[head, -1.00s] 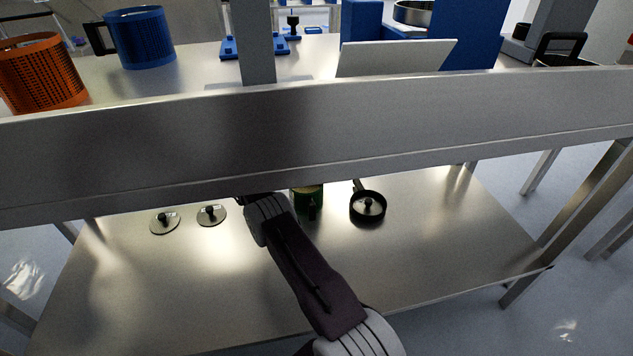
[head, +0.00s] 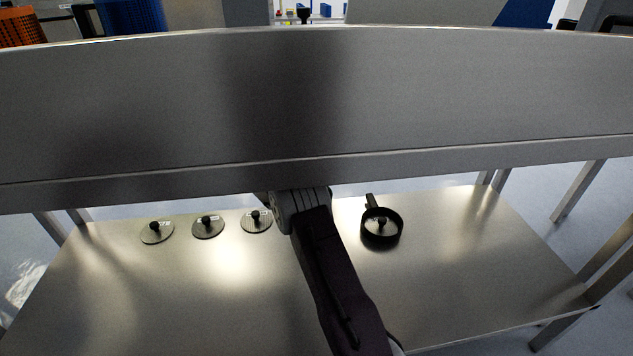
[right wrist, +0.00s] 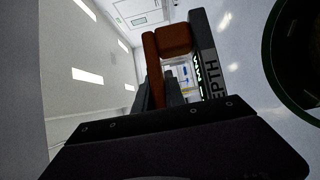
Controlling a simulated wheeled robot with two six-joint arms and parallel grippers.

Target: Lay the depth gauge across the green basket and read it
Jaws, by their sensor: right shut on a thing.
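In the right wrist view my right gripper (right wrist: 172,85) is shut on the depth gauge (right wrist: 207,60), a grey bar with partly hidden DEPTH lettering, a small green readout and an orange-brown part beside it. The green rim of a dark round vessel, seemingly the green basket (right wrist: 270,75), shows at the right edge, apart from the gauge. In the head view my right arm reaches in from below; its gripper, the gauge and the green basket are hidden behind the arm and the upper shelf's edge. My left gripper is not in view.
The upper shelf's thick metal edge (head: 420,95) crosses the head view above my arm. On the lower shelf (head: 470,270) three knobbed discs (head: 207,226) lie left of the arm. A black handled ring (head: 382,228) with a knobbed disc inside stands right. The lower shelf's front is clear.

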